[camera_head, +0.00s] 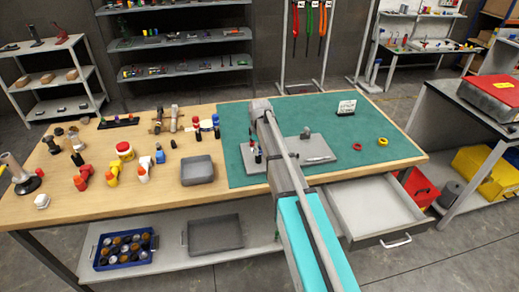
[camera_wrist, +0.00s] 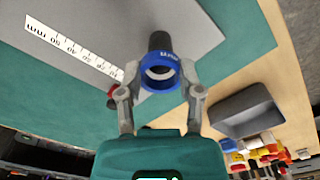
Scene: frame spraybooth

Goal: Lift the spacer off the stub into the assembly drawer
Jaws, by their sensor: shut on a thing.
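The spacer is a blue ring (camera_wrist: 171,58) with pale lettering on its band. My gripper (camera_wrist: 158,78) is shut on it, one finger on each side, in the wrist view. A dark upright stub (camera_wrist: 158,40) shows right behind the ring; I cannot tell whether the ring is still around it or clear of it. In the head view my arm crosses the table and hides the gripper and the ring. The assembly drawer (camera_head: 375,208) is pulled out below the table's front edge at the right, and its visible floor is empty.
A grey plate (camera_head: 325,158) lies on the green mat (camera_head: 380,130). A red ring (camera_head: 357,147) and a yellow ring (camera_head: 383,141) lie to its right, near a small sign (camera_head: 346,107). A grey tray (camera_head: 197,170) and several bottles and tools stand to the left.

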